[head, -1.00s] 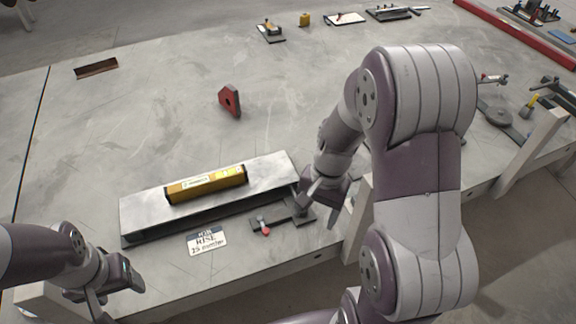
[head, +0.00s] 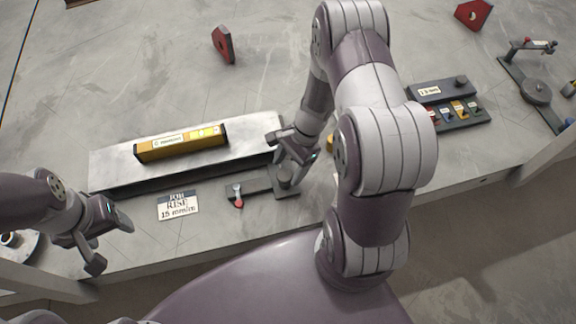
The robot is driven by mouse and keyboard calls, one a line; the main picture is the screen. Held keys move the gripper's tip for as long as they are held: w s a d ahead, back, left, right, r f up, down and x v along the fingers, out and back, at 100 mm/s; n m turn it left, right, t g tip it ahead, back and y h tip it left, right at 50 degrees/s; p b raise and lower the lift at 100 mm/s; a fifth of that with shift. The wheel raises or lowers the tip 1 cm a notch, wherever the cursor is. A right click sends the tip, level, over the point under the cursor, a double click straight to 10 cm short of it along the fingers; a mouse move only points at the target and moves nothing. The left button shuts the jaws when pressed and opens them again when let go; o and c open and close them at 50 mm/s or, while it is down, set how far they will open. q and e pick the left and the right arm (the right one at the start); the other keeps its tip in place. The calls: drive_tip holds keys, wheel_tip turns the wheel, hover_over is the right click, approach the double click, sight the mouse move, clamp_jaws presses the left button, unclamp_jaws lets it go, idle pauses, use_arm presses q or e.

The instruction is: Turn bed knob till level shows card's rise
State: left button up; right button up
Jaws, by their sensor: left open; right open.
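The grey metal bed (head: 110,168) lies along the table's near side in the head view. A yellow spirit level (head: 182,142) rests on top of it; its bubble is too small to read. The dark round bed knob (head: 285,176) stands on a small plate at the bed's front right. A red-tipped lever (head: 238,195) is left of the knob. The card (head: 178,204) reads "JOB RISE 15 mm/m" and lies in front of the bed. My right gripper (head: 284,150) is open just above and behind the knob; contact cannot be told. My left gripper (head: 112,245) is open and empty, left of the card.
A red block (head: 223,45) stands behind the bed, and another red piece (head: 473,14) is at the far right. A dark tray (head: 458,117) with small coloured parts and a round-based fixture (head: 537,92) are at right. The table behind the bed is mostly clear.

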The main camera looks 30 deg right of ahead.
drive_tip(key=shift+s+a+f, duration=0.25)
drive_tip(key=shift+a, duration=0.25)
use_arm(q)
drive_tip(key=shift+s+a, duration=0.25)
drive_tip(key=shift+a, duration=0.1)
use_arm(e)
drive_tip(key=shift+w+d+f, duration=0.1)
drive_tip(key=shift+d, duration=0.05)
drive_tip(key=c, duration=1)
use_arm(q)
drive_tip(key=shift+d, duration=0.1)
drive_tip(key=shift+r, duration=0.1)
use_arm(e)
drive_tip(key=shift+n, duration=0.3)
